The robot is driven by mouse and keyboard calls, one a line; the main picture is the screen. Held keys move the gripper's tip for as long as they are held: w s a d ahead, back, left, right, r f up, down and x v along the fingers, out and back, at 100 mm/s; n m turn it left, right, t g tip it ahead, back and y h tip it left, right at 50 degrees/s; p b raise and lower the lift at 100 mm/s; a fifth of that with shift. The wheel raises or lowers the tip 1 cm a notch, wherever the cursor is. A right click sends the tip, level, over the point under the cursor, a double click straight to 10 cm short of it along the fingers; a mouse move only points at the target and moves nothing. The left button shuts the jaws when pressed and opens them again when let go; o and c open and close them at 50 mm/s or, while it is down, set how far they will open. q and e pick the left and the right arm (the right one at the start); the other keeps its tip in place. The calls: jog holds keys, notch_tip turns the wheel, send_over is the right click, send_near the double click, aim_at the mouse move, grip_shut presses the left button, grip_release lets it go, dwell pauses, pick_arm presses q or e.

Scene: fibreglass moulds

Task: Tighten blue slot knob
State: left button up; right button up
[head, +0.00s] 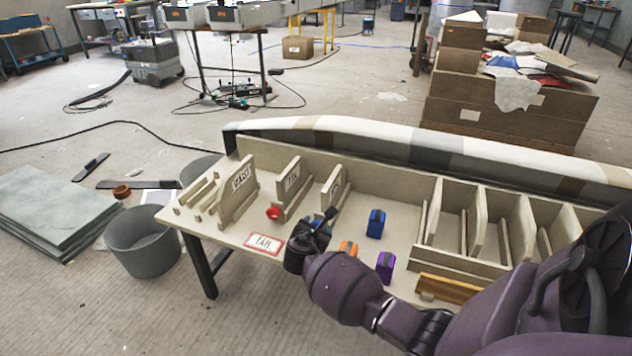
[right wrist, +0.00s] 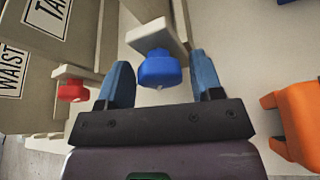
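The blue slot knob (right wrist: 158,71) shows in the right wrist view, at the end of a beige slot piece (right wrist: 154,34). My right gripper (right wrist: 162,82) is open, with one blue finger on each side of the knob. Gaps show between both fingers and the knob. In the head view my right gripper (head: 326,218) is over the table, in front of the third upright slot board (head: 335,184). There the dark wrist and fingers largely hide the knob. My left gripper is not in view.
A red knob (head: 273,212) sits left of the gripper. A blue block (head: 376,223), an orange one (head: 348,248) and a purple one (head: 385,266) stand to its right. A FAIL card (head: 264,244) lies at the table's front left. Dividers (head: 478,212) fill the right side.

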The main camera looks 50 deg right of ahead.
jog(key=c, duration=0.7)
jog(key=shift+m, duration=0.3)
jog(key=shift+m+t, duration=0.3)
jog(key=shift+s+f+m+t+b, duration=0.1)
jog(key=shift+f+m+t+b, duration=0.05)
jog(key=shift+m+t, duration=0.4)
jog(key=shift+f+m+t+b, duration=0.15)
jog(key=shift+m+t, duration=0.2)
jog(key=shift+m, duration=0.3)
jog(key=shift+r+m+b, duration=0.15)
jog(key=shift+m+b, duration=0.2)
jog(key=shift+m, duration=0.25)
jog(key=shift+r+t, duration=0.1)
jog(key=shift+t, duration=0.3)
jog(key=o, duration=0.9)
